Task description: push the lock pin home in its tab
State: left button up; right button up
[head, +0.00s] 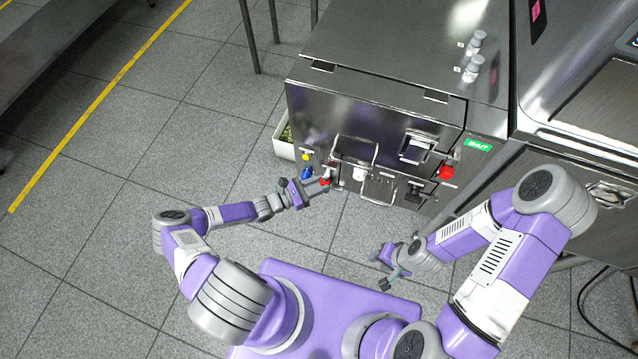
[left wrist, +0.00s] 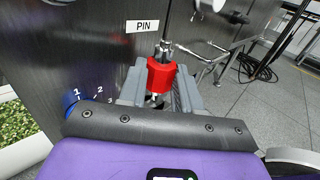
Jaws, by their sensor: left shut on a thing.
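The lock pin has a red head (left wrist: 160,74), which sits between the fingers of my left gripper (left wrist: 160,90) below the white PIN label (left wrist: 142,26) in the left wrist view. In the head view the red pin head (head: 325,181) shows at the lower left of the steel machine's front. My left gripper (head: 318,184) is shut on it there. A metal shank and a thin cable show beyond the red head; how deep the pin sits in its tab cannot be told. My right gripper (head: 387,279) is away from the machine, low and near my base; its fingers are small in view.
A blue knob (head: 307,173) and a yellow button (head: 306,156) are left of the pin. Metal handles (head: 378,188), a red button (head: 446,172) and a green SHUT sign (head: 478,145) are to the right. A white planter (head: 284,140) stands behind left. The left floor is clear.

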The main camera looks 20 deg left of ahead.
pick_arm(q)
jog(key=shift+f+b, duration=1.25)
jog(key=shift+f, duration=0.4)
jog(key=o, duration=1.1)
jog(key=p+v, duration=0.1)
jog(key=v, duration=0.6)
jog(key=shift+s+a+p, duration=0.2)
jog(key=shift+a+p, duration=0.05)
jog(key=shift+p, duration=0.15)
